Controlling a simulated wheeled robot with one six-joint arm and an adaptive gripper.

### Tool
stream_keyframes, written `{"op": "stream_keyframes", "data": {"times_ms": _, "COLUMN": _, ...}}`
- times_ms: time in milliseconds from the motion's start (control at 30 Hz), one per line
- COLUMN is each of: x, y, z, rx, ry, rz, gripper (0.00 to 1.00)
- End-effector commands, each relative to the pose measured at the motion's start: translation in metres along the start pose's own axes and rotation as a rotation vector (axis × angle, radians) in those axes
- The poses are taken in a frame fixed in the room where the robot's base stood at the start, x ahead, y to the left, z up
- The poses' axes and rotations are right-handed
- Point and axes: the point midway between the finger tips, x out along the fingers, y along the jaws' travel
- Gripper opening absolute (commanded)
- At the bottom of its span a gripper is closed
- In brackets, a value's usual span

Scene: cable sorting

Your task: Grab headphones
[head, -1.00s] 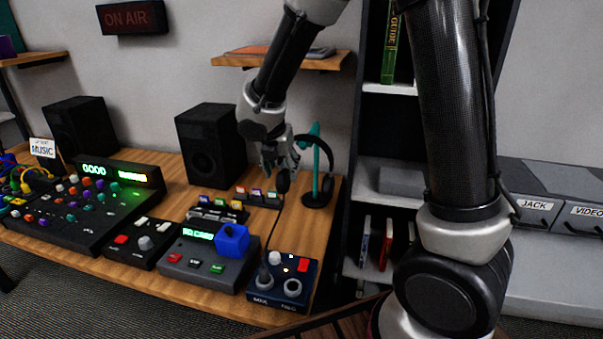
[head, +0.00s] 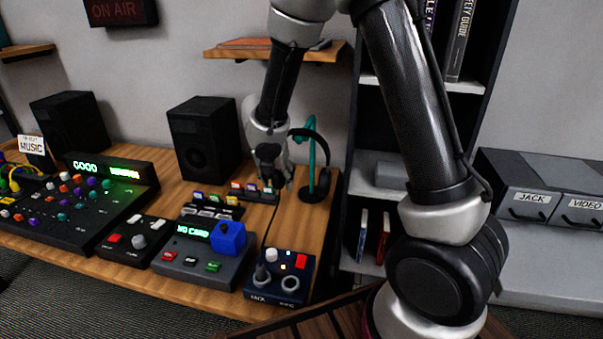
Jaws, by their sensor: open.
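The black headphones (head: 325,147) hang on a teal stand (head: 311,165) with a dark round base, near the right end of the wooden desk. My gripper (head: 285,183) points down just left of the stand, close beside the headphones. Its jaws are open, though its fingers are small and partly hidden behind its own wrist.
Two black speakers (head: 203,138) stand at the back of the desk (head: 180,187). A blue pedal box (head: 279,278) with a cable, a card reader (head: 204,254) and a mixer (head: 90,212) are in front. A dark shelf (head: 352,140) rises to the right of the desk.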

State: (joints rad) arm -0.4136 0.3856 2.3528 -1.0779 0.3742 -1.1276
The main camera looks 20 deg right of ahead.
Motion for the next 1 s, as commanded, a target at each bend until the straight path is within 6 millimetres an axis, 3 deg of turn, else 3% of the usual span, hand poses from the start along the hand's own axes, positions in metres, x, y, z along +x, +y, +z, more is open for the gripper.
{"op": "stream_keyframes", "data": {"times_ms": 33, "x": 0.000, "y": 0.000, "z": 0.000, "rx": 0.000, "ry": 0.000, "rz": 0.000, "gripper": 0.48}}
{"op": "stream_keyframes", "data": {"times_ms": 300, "x": 0.000, "y": 0.000, "z": 0.000, "rx": 0.000, "ry": 0.000, "rz": 0.000, "gripper": 0.00}}
{"op": "stream_keyframes", "data": {"times_ms": 733, "x": -0.007, "y": 0.001, "z": 0.004, "rx": 0.000, "ry": -0.004, "rz": 0.000, "gripper": 0.00}}
{"op": "stream_keyframes", "data": {"times_ms": 1000, "x": -0.042, "y": 0.002, "z": 0.019, "rx": 0.002, "ry": -0.006, "rz": 0.004, "gripper": 0.00}}
